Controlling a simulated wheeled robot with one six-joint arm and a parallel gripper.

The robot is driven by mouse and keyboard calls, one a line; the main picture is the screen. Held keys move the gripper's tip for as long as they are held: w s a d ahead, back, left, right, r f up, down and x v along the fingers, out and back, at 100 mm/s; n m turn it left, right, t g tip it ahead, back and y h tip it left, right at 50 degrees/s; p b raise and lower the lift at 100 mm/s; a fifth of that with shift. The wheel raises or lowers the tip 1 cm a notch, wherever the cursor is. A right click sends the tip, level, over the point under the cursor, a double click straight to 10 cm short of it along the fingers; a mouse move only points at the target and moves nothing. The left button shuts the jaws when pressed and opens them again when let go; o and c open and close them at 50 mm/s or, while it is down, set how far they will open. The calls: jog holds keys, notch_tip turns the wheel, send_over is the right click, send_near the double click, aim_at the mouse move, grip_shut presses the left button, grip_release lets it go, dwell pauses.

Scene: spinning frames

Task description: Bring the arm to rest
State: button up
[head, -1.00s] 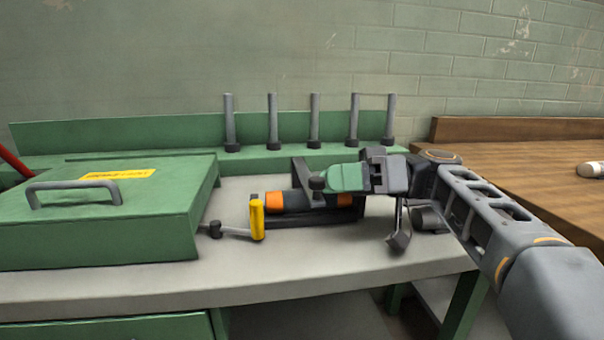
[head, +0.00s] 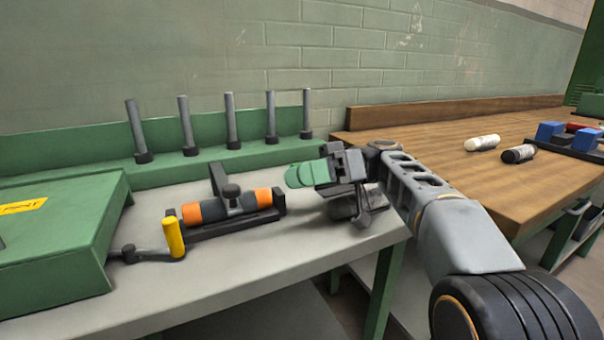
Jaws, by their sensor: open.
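My gripper (head: 296,176) with its green fingertips shows in the head view, to the right of the middle of the grey machine top (head: 300,215). It points left and holds nothing that I can see. A dark and orange cylinder (head: 208,211) lies in a black cradle (head: 240,225) to the left of my gripper, apart from it. A dark clamp arm with a round knob (head: 231,191) rests over the cylinder. A crank with a yellow handle (head: 174,238) stands left of the cradle.
A row of upright grey pegs (head: 231,121) stands behind on a green ledge. A green cover (head: 60,235) is at left. The wooden table (head: 440,150) at right bears a white bobbin (head: 482,143), a black bobbin (head: 518,153) and a dark rack with blue blocks (head: 550,131).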

jog(key=s+d+r+m+t+h+p, duration=0.3)
jog(key=s+d+m+t+h+p, duration=0.2)
jog(key=p, duration=1.2)
jog(key=s+d+r+m+t+h+p, duration=0.2)
jog(key=s+d+m+t+h+p, duration=0.4)
jog(key=d+m+h+p, duration=0.5)
jog(key=d+m+t+p, duration=0.1)
jog(key=d+m+p, duration=0.1)
jog(key=p, duration=0.5)
jog(key=shift+d+r, duration=0.3)
jog(key=shift+r, duration=0.1)
jog(key=shift+c, duration=0.4)
